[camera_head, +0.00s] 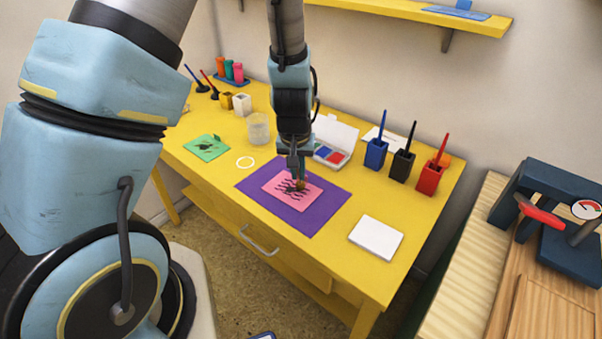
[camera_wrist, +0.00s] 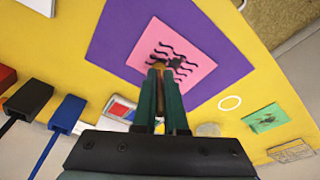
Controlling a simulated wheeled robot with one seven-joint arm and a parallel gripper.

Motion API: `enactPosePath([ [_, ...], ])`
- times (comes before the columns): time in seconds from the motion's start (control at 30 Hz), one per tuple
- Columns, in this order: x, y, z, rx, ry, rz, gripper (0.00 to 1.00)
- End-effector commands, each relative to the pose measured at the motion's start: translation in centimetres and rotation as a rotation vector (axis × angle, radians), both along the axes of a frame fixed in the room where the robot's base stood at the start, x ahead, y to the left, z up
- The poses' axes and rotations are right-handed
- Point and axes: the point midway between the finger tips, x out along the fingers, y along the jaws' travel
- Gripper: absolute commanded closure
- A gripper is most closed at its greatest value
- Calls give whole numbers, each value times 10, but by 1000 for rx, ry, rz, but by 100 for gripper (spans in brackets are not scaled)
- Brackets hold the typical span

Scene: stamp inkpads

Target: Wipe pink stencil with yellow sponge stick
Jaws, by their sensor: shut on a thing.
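The pink stencil (camera_head: 286,190) with black wavy marks lies on a purple mat (camera_head: 318,212) on the yellow table. It also shows in the wrist view (camera_wrist: 201,58). My gripper (camera_head: 298,177) points down over the stencil, shut on a thin stick with a yellowish-brown tip. The stick (camera_wrist: 159,66) shows between the fingers in the wrist view, its tip over the stencil's marks. I cannot tell whether the tip touches the stencil. Most of the stick is hidden by the fingers.
Blue, black and red holders (camera_head: 403,165) with sticks stand at the back right. An open inkpad case (camera_head: 329,155) lies behind the mat. A white block (camera_head: 376,238) lies at front right. A green stencil (camera_head: 206,147) and clear cup (camera_head: 259,129) are at left.

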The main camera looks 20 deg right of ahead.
Motion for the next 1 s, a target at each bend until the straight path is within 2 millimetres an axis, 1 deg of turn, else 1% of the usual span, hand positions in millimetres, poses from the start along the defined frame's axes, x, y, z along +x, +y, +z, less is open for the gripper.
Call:
enactPosePath([
  [0.17, 2, 1, 0, -1, 0, -1, 100],
  [0.43, -7, -4, 0, 1, 1, -3, 100],
  [1.0, -19, -11, 0, 1, 1, -1, 100],
])
